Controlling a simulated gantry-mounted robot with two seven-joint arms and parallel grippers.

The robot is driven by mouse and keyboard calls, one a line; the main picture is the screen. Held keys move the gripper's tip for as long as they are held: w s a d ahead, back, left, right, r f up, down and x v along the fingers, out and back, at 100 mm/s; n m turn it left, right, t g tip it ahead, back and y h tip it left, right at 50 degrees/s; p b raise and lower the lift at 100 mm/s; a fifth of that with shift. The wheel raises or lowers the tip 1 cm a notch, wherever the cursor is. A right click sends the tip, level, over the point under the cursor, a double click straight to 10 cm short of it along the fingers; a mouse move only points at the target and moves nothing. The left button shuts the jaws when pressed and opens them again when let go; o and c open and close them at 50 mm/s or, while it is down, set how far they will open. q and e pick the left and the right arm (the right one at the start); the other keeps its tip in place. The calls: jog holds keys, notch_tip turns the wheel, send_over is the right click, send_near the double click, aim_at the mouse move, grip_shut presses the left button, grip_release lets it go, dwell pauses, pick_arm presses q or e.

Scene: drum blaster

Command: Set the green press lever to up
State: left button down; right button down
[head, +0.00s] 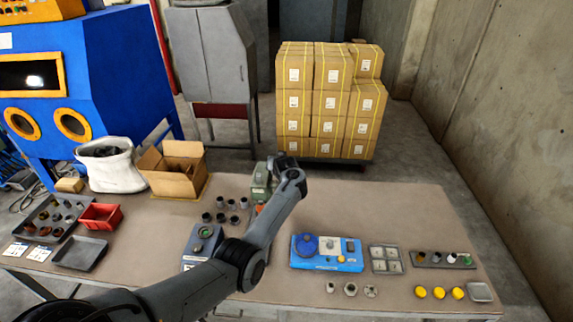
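The green press (260,188) stands near the middle of the table, partly hidden behind my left arm. Its lever cannot be made out, so I cannot tell its position. My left arm comes in from the lower left and reaches over the table to the press. The dark end of this arm is beside the top of the press. Its fingers are hidden or too small to make out, and I cannot tell whether they touch the lever. My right gripper is not in view.
A blue-grey device (204,240) stands left of my arm, and a blue fixture (326,262) stands to its right. Several dark cups (221,217) sit left of the press. An open cardboard box (176,172) is at the back left. The table's back right (400,205) is clear.

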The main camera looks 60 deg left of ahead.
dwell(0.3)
pick_arm(q)
jog(key=c, duration=1.1)
grip_release()
jog(key=o, duration=0.4)
jog(key=shift+w+a+r, duration=0.1)
jog(key=shift+w+a, duration=0.05)
jog(key=shift+a, duration=0.05)
jog(key=shift+d, duration=0.15)
jog(key=shift+s+d+r, duration=0.2)
jog(key=shift+d+r, duration=0.05)
jog(key=shift+d, duration=0.15)
jog(key=v, duration=0.9)
jog(key=shift+s+d+r, duration=0.15)
jog(key=shift+s+d, duration=0.05)
